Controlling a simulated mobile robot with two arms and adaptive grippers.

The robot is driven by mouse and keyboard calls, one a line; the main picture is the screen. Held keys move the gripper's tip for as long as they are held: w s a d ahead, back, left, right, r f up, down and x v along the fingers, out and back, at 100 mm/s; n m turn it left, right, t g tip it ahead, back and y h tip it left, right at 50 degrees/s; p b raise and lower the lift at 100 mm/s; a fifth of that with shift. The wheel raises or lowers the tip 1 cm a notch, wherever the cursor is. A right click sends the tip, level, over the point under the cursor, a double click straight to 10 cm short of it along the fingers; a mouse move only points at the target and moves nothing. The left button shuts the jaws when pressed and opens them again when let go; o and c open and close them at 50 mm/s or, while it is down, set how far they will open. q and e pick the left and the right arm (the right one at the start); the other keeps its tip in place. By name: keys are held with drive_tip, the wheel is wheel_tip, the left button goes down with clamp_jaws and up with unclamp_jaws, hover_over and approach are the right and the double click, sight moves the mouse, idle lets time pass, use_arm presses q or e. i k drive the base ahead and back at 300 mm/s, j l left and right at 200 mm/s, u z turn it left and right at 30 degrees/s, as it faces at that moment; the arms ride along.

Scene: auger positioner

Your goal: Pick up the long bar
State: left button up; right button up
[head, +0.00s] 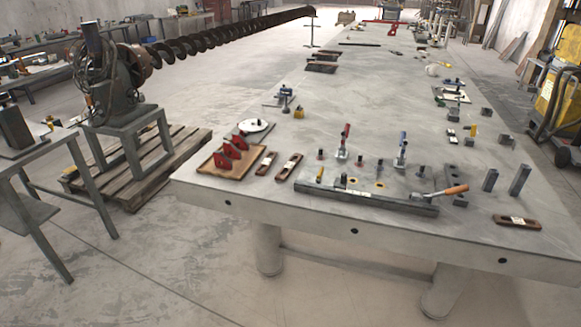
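A long dark grey bar (385,205) lies near the front edge of the big grey table (235,198) in the head view. It runs left to right along the front of a flat fixture plate (362,177). I cannot tell whether a clamp touches the bar. A thinner dark bar (359,44) lies far back on the table. Neither of my grippers shows.
A wooden tray with red parts (228,162) and two brown levels (288,167) are left of the plate. Upright grey blocks (519,180) and another level (516,221) are at right. A machine with a long auger (190,45) stands left. Floor before the table is clear.

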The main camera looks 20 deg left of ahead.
sight(289, 166)
drive_tip(key=j+z, duration=0.15)
drive_tip(key=z, duration=0.5)
drive_tip(key=j+z, duration=0.3)
drive_tip(key=j, duration=0.2)
drive_tip(key=k+j+z, duration=0.25)
drive_tip(key=j, duration=0.2)
drive_tip(key=j+z, duration=0.3)
drive_tip(key=j, duration=0.2)
